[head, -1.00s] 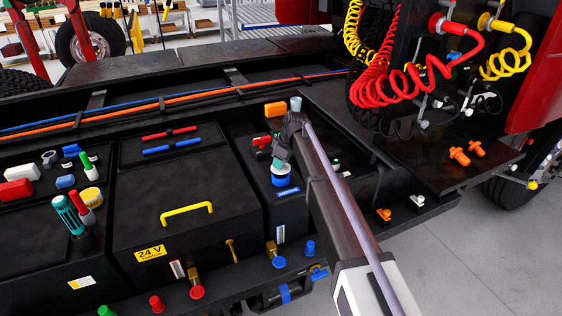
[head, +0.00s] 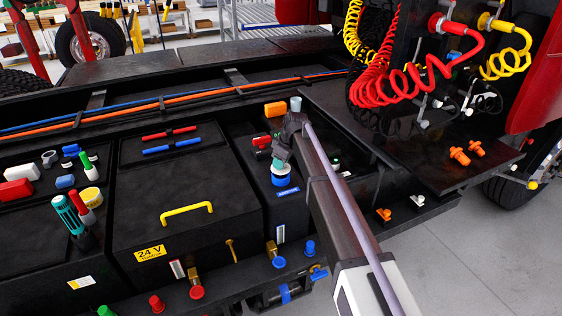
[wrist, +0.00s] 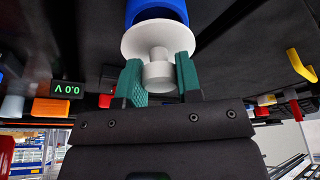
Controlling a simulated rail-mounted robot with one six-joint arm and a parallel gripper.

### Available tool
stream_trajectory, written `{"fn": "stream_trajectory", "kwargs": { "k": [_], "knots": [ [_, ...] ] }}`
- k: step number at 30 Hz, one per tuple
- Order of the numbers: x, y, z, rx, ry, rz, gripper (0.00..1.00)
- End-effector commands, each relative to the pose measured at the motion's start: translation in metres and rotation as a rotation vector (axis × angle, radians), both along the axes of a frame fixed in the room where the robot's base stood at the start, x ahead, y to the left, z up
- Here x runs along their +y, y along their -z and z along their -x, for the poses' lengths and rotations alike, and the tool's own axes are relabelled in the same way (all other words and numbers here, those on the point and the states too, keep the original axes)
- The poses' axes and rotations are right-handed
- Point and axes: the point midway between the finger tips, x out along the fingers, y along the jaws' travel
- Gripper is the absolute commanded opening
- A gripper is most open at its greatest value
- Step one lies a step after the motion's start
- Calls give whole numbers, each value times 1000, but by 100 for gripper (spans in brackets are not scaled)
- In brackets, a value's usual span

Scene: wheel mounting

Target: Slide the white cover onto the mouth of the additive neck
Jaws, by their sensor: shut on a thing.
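The white cover (wrist: 158,50) is a round disc with a stepped knob. In the wrist view my gripper (wrist: 160,80) has its green fingers shut on the knob. The blue additive neck (wrist: 157,12) is directly beyond the disc, and the disc overlaps its near end. I cannot tell whether the cover is seated on the mouth or just against it. In the head view the blue neck (head: 281,181) stands on a black box, with my gripper (head: 279,163) right above it. The cover is mostly hidden there by the fingers and neck.
An orange block (head: 275,109) lies behind the gripper. A black box with a yellow handle (head: 187,213) stands to the left. A black plate with orange fittings (head: 460,156) and red coiled hoses (head: 385,80) are to the right. A voltage display (wrist: 66,89) shows in the wrist view.

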Motion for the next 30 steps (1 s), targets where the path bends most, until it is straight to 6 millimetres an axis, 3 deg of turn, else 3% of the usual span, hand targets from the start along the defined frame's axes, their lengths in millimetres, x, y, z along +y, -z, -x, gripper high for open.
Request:
{"fn": "stream_trajectory", "kwargs": {
  "k": [23,30],
  "knots": [
    [0,25,0,0,0,0,4],
    [0,23,0,0,0,0,4]
  ]
}}
